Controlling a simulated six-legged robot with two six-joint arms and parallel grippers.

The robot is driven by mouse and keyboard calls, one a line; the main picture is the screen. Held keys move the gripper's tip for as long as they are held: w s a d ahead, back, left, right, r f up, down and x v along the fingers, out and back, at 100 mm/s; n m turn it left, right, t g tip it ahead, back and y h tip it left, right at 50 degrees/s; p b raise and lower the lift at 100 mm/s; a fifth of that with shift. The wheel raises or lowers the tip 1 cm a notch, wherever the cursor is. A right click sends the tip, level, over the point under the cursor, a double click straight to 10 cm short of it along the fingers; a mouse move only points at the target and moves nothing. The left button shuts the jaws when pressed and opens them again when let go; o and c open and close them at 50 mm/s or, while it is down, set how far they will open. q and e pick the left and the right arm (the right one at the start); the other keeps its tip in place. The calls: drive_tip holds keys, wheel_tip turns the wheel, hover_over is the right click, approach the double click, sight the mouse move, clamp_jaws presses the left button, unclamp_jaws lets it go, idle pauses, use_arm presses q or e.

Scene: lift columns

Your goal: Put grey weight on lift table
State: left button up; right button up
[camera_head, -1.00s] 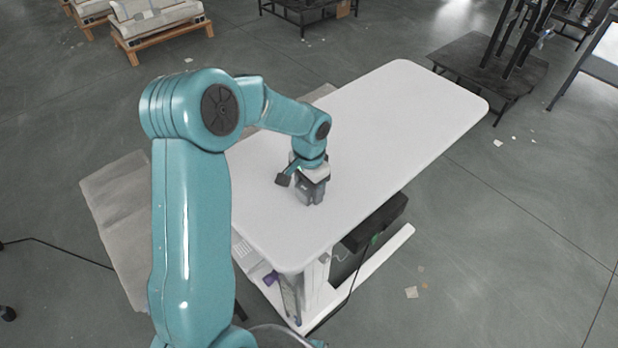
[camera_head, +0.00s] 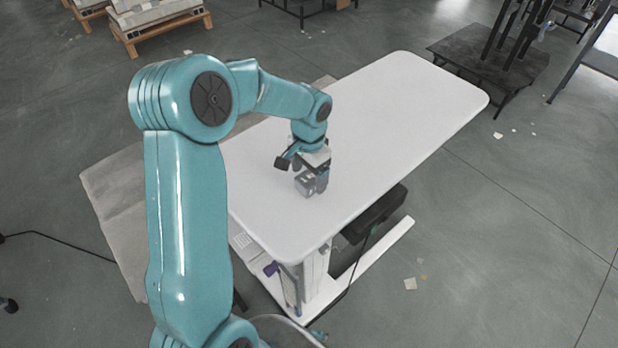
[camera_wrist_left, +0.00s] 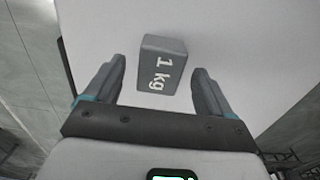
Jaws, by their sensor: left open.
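The grey weight (camera_head: 307,184), a small block, stands on the white lift table (camera_head: 385,110) near its front left part. In the left wrist view the weight (camera_wrist_left: 163,62) shows "1 kg" on its face. My left gripper (camera_head: 311,174) is close above the weight, pointing down. In the left wrist view my left gripper (camera_wrist_left: 159,73) is open, with one finger on each side of the weight and a gap to both fingers. My right gripper is not in view.
The table top is otherwise clear, with free room towards the back right. A dark box (camera_head: 375,214) sits under its right edge. A dark stand with posts (camera_head: 490,65) and a loaded pallet (camera_head: 158,18) stand on the floor farther back.

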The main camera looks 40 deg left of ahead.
sight(309, 177)
use_arm(q)
wheel_tip(309, 177, up, 10)
drive_tip(key=shift+f, duration=0.25)
idle(0.5)
